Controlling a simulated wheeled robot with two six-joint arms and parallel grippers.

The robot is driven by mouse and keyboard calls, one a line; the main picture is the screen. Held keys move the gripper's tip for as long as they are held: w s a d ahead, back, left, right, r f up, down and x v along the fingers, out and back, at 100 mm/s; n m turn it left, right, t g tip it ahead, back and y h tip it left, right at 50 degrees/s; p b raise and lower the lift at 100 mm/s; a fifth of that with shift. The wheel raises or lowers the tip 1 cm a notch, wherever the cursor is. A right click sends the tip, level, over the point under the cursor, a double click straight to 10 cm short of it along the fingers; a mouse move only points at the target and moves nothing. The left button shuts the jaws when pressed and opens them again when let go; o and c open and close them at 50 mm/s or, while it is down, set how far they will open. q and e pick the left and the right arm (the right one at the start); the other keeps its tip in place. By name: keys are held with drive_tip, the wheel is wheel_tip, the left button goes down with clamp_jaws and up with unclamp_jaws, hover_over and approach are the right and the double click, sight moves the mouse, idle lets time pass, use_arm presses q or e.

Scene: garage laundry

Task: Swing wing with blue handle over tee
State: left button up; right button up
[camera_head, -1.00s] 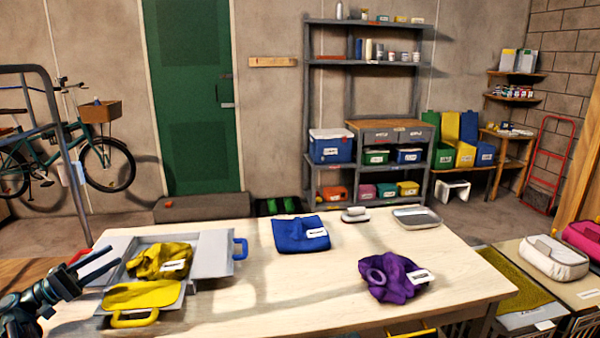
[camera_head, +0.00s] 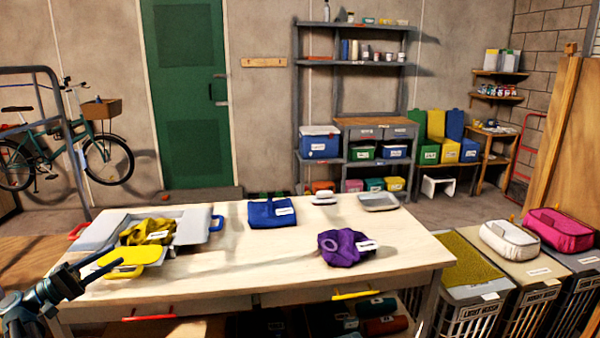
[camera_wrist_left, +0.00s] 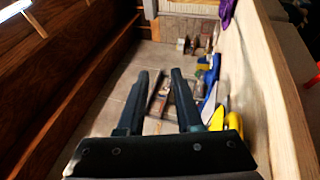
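A grey folding board (camera_head: 95,232) lies at the left of the table, with a crumpled yellow tee (camera_head: 148,231) on its middle. The wing with the blue handle (camera_head: 194,224) lies flat and open on the right side of the tee, its blue handle (camera_head: 217,223) at the outer edge. A flat yellow piece with a yellow handle (camera_head: 128,256) is at the board's front. My left gripper (camera_head: 117,257) is open and empty, left of the board's front in the picture. Its parted fingers (camera_wrist_left: 160,85) show above the floor in the left wrist view. My right gripper is out of view.
A blue folded cloth (camera_head: 272,213) and a purple garment (camera_head: 343,248) lie on the table (camera_head: 260,262). A grey tray (camera_head: 378,202) sits at the back edge. Labelled hampers (camera_head: 490,285) stand to the right. The table's middle front is clear.

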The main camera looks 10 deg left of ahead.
use_arm(q)
drive_tip(key=w+d+f+m+g+y, duration=0.1)
drive_tip(key=d+f+g, duration=0.3)
drive_tip(key=d, duration=0.7)
drive_tip(key=w+d+f+m+g+y, duration=0.1)
drive_tip(key=d+f+m+g+y, duration=0.15)
drive_tip(key=d+f, duration=0.55)
drive_tip(key=w+d+f+m+g, duration=0.1)
drive_tip(key=d+f+g, duration=0.3)
drive_tip(key=d, duration=0.9)
drive_tip(key=s+d+f+m+g+y, duration=0.4)
drive_tip(key=s+d+f+m+y, duration=0.5)
drive_tip(key=s+d+f+y, duration=0.6)
wheel_tip(320, 180, up, 19)
drive_tip(key=s+d+p, duration=0.1)
drive_tip(key=p, duration=1.5)
drive_tip(key=shift+h, duration=0.35)
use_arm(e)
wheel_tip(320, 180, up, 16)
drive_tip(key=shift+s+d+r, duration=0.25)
use_arm(q)
drive_tip(key=shift+f+t, duration=0.1)
drive_tip(key=shift+t, duration=0.15)
